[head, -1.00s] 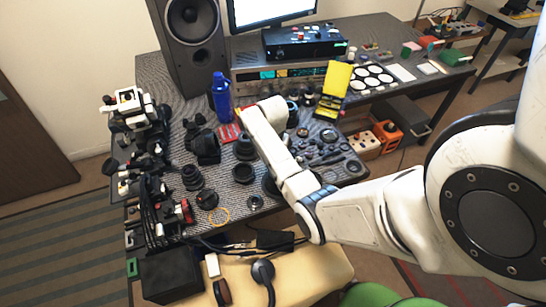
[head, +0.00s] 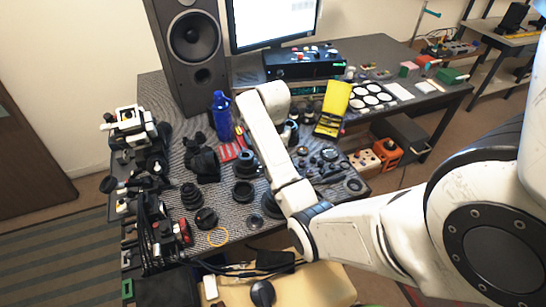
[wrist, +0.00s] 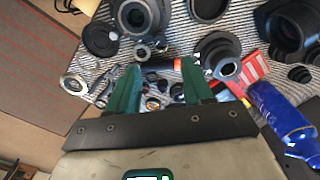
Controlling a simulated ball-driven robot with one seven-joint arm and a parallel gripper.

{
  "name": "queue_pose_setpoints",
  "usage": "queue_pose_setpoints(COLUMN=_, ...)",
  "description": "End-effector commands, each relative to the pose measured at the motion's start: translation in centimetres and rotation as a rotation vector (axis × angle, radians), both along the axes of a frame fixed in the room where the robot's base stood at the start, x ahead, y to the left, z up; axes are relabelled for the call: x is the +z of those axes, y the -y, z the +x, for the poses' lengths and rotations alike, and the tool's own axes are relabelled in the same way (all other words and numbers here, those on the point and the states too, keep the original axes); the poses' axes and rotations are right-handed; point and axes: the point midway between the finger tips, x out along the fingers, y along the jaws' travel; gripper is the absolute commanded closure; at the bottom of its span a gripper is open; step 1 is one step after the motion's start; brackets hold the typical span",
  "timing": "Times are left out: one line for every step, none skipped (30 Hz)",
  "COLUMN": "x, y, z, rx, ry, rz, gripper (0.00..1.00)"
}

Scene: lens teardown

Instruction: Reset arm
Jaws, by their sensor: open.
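My white arm reaches from the right over the desk in the head view, and its own links hide the gripper there. In the wrist view my gripper (wrist: 160,88) has two green fingers held apart with nothing gripped between them. Beyond the fingers lie small lens parts (wrist: 155,100) on the striped mat. A lens barrel (wrist: 138,18) lies above the left finger and another (wrist: 215,50) lies behind the right finger. A blue bottle (wrist: 282,120) is at the right of the wrist view and stands upright on the desk in the head view (head: 221,117).
A black speaker (head: 193,45), a monitor (head: 272,20) and a black box (head: 303,63) line the back of the desk. A yellow case (head: 333,105) stands open at the right. Lens parts and a camera rig (head: 130,128) crowd the left. A cream seat (head: 315,288) is in front.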

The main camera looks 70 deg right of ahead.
Motion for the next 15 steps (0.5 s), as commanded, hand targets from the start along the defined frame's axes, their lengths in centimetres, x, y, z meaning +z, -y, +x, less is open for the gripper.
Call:
queue_pose_setpoints(x=0.0, y=0.01, z=0.0, rx=0.0, ry=0.0, rz=0.0, gripper=0.5)
queue_pose_setpoints(x=0.0, y=0.01, z=0.0, rx=0.0, ry=0.0, rz=0.0, gripper=0.5)
queue_pose_setpoints(x=-0.01, y=0.01, z=0.0, rx=0.0, ry=0.0, rz=0.0, gripper=0.5)
queue_pose_setpoints(x=-0.01, y=0.01, z=0.0, rx=0.0, ry=0.0, rz=0.0, gripper=0.5)
queue_pose_setpoints(x=-0.01, y=0.01, z=0.0, rx=0.0, ry=0.0, rz=0.0, gripper=0.5)
queue_pose_setpoints(x=-0.02, y=0.01, z=0.0, rx=0.0, ry=0.0, rz=0.0, gripper=0.5)
queue_pose_setpoints(x=-0.02, y=0.01, z=0.0, rx=0.0, ry=0.0, rz=0.0, gripper=0.5)
queue_pose_setpoints(x=-0.02, y=0.01, z=0.0, rx=0.0, ry=0.0, rz=0.0, gripper=0.5)
queue_pose_setpoints(x=-0.02, y=0.01, z=0.0, rx=0.0, ry=0.0, rz=0.0, gripper=0.5)
queue_pose_setpoints(x=-0.02, y=0.01, z=0.0, rx=0.0, ry=0.0, rz=0.0, gripper=0.5)
queue_pose_setpoints(x=-0.02, y=0.01, z=0.0, rx=0.0, ry=0.0, rz=0.0, gripper=0.5)
queue_pose_setpoints(x=-0.03, y=0.02, z=0.0, rx=0.0, ry=0.0, rz=0.0, gripper=0.5)
queue_pose_setpoints(x=-0.03, y=0.01, z=0.0, rx=0.0, ry=0.0, rz=0.0, gripper=0.5)
queue_pose_setpoints(x=-0.03, y=0.01, z=0.0, rx=0.0, ry=0.0, rz=0.0, gripper=0.5)
queue_pose_setpoints(x=-0.26, y=-0.29, z=0.04, rx=0.009, ry=-0.001, rz=0.0, gripper=0.5)
